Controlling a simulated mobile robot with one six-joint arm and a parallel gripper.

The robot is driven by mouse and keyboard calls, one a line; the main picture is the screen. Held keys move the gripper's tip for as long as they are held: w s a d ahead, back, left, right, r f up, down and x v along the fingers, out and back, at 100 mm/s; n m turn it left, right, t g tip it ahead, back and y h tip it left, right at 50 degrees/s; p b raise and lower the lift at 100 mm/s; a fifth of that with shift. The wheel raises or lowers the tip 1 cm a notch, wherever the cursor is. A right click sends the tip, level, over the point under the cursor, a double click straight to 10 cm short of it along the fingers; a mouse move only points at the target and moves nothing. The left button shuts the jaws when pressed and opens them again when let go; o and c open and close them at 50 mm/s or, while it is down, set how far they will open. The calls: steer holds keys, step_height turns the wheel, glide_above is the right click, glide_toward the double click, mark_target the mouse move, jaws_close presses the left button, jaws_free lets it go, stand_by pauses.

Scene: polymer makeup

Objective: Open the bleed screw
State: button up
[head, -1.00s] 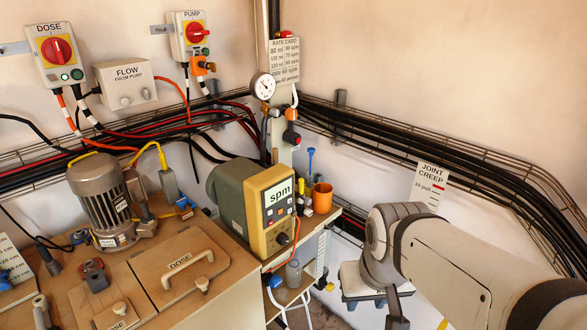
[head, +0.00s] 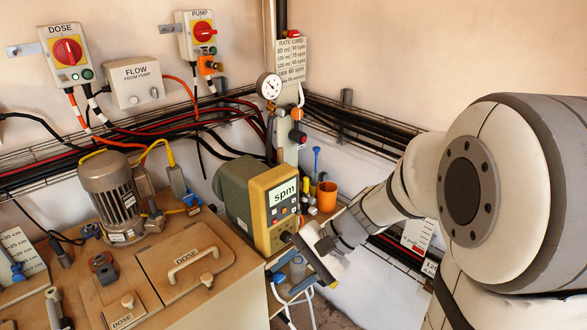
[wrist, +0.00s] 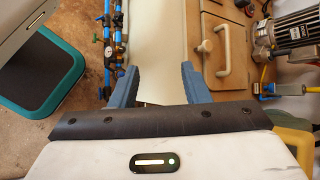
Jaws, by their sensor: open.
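The metering pump (head: 270,210), a yellow-and-green box with an "spm" display, stands at the right end of the bench in the head view. A dark knob (head: 286,237) sits low on its front. My gripper (head: 284,272) is in front of and below the pump's lower right corner, pointing down and left. I cannot pick out the bleed screw in either view; my gripper and arm cover part of the area beside the pump.
Blue tubing with brass fittings (wrist: 113,45) lies left of the fingers in the wrist view. An orange cup (head: 326,196) stands right of the pump. A pressure gauge (head: 269,86) and a board with valves rise behind. A lidded tan hatch (head: 190,262) is left.

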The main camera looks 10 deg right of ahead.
steer(key=w+m+t+y+p, duration=0.1)
steer(key=w+m+t+y, duration=0.3)
steer(key=w, duration=0.4)
steer(key=m+t+h+p, duration=0.2)
steer(key=m+t+h, duration=0.1)
steer(key=m+t, duration=1.05)
glide_toward(314, 202)
steer(key=w+a+r+m+g, duration=0.1)
steer(key=w+r+m+g, duration=0.1)
steer(key=w, duration=0.1)
steer(key=p+x, duration=0.2)
steer(key=x, duration=0.5)
steer(key=shift+a+f, duration=0.15)
steer(key=shift+a, duration=0.1)
jaws_close()
